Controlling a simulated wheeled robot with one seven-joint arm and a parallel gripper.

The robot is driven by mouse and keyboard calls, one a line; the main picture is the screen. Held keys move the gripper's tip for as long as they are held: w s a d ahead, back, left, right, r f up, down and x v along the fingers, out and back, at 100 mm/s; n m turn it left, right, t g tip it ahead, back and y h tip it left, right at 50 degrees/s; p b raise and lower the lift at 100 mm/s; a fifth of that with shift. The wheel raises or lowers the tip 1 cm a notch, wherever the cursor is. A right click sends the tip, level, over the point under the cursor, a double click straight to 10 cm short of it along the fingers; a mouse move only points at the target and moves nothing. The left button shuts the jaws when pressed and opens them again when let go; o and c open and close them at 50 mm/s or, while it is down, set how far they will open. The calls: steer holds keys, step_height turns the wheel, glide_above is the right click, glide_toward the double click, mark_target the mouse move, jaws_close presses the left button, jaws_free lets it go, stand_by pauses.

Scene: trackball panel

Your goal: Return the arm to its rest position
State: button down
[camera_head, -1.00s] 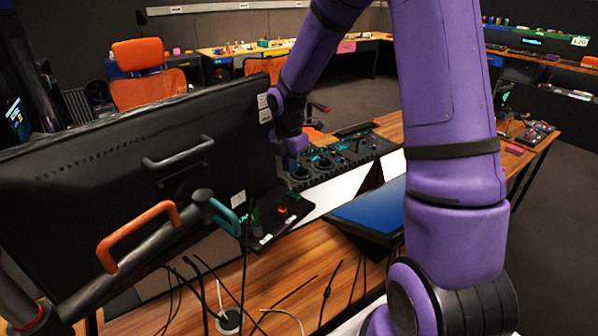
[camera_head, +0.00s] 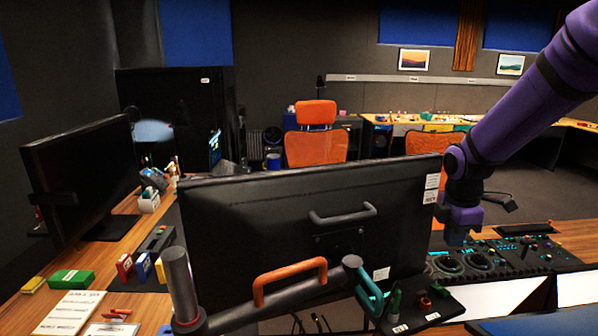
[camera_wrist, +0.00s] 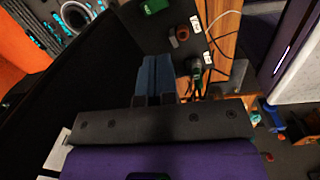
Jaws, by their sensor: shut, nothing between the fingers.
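My gripper (camera_head: 457,238) hangs at the end of my purple arm, just right of the big monitor's edge in the head view. It appears above the left end of the trackball panel (camera_head: 480,262), with no contact visible. In the wrist view its blue fingers (camera_wrist: 154,75) are together with nothing between them. Part of the panel, with a round ring control (camera_wrist: 75,15), shows at the top left of that view. The arm is bent and reaches in from the upper right.
The big black monitor (camera_head: 250,225) stands close left of my gripper. Its mount has an orange handle (camera_head: 290,280). A small black board with knobs (camera_head: 420,308) lies below. An orange chair (camera_head: 315,135) stands behind. Open floor shows behind the panel at right.

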steer(key=s+a+r+m+t, duration=0.2)
steer(key=s+r+m, duration=0.6)
steer(key=s, duration=0.4)
steer(key=s+a+r+m+t, duration=0.2)
steer(key=s+r+m, duration=0.6)
steer(key=s, duration=0.5)
steer(key=shift+a+r+m+t+y, duration=0.3)
steer(key=shift+m+t+y, duration=0.1)
steer(key=shift+m, duration=0.5)
